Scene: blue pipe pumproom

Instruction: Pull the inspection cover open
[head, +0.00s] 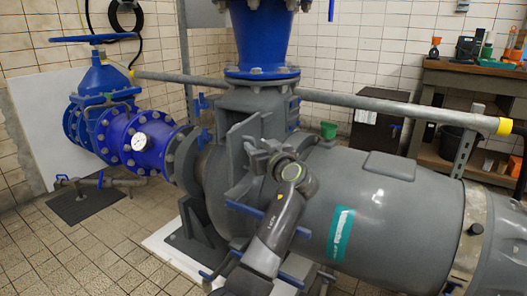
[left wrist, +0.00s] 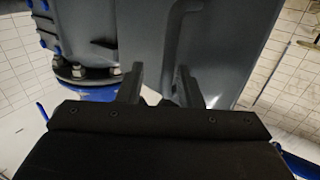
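The inspection cover appears to be the grey plate (head: 243,137) on the side of the grey pump housing, below the blue vertical pipe. My left gripper (head: 258,160) is in front of it, partly hidden by its own wrist. In the left wrist view, a large grey panel (left wrist: 205,40) fills the middle, with a raised handle-like bar (left wrist: 172,45) running down it. The two fingers of the left gripper (left wrist: 160,87) stand apart, and the bar's lower end comes down between them. Contact with the bar cannot be told. My right gripper is in neither view.
A grey rail (head: 360,101) runs behind the large grey motor casing (head: 390,215). A workbench (head: 475,80) with tools is at the back right.

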